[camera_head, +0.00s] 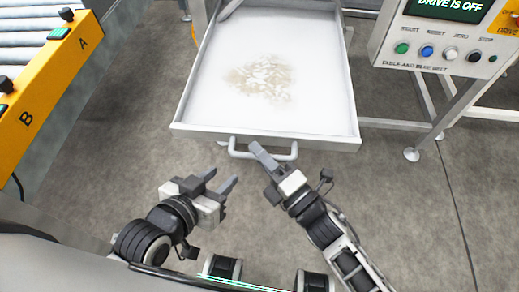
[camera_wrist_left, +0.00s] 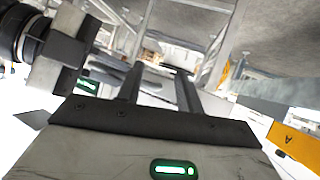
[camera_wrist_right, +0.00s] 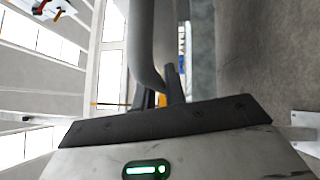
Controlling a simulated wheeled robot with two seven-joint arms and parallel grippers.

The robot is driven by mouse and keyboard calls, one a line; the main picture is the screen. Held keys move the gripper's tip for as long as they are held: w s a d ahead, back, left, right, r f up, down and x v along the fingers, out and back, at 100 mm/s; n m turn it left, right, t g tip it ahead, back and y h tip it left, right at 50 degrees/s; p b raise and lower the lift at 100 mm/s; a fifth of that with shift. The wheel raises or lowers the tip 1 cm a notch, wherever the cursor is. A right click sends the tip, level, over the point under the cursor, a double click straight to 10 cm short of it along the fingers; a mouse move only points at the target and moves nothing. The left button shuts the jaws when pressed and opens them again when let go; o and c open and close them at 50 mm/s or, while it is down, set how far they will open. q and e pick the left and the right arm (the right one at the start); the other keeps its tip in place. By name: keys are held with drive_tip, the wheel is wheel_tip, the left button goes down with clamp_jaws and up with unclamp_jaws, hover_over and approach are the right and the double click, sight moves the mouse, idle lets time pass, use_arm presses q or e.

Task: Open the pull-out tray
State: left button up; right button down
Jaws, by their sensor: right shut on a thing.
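The pull-out tray (camera_head: 210,100) is a wide white tray with low walls, extended toward me in the head view, with a patch of pale debris on its floor. Its white bar handle (camera_head: 280,156) sits on the front wall. My right gripper (camera_head: 258,152) is at the handle and shut on it. In the right wrist view the handle (camera_wrist_right: 143,45) runs between the fingers, close up. My left gripper (camera_head: 225,183) is lower and to the left, apart from the tray, its fingers spread with nothing between them. The left wrist view shows its two fingers (camera_wrist_left: 160,90) apart.
A control panel (camera_head: 440,45) with a screen reading "DRIVE IS OFF" and several buttons stands at the right on metal legs. A yellow-edged roller conveyor (camera_head: 48,85) marked A and B is at the left. Grey floor (camera_head: 110,150) lies clear between them.

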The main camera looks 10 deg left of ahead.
drive_tip(key=shift+s, duration=0.15)
use_arm(q)
drive_tip(key=shift+r, duration=0.1)
use_arm(e)
drive_tip(key=c, duration=1.5)
unclamp_jaws()
use_arm(q)
drive_tip(key=shift+r, duration=0.1)
use_arm(e)
drive_tip(key=shift+o, duration=0.2)
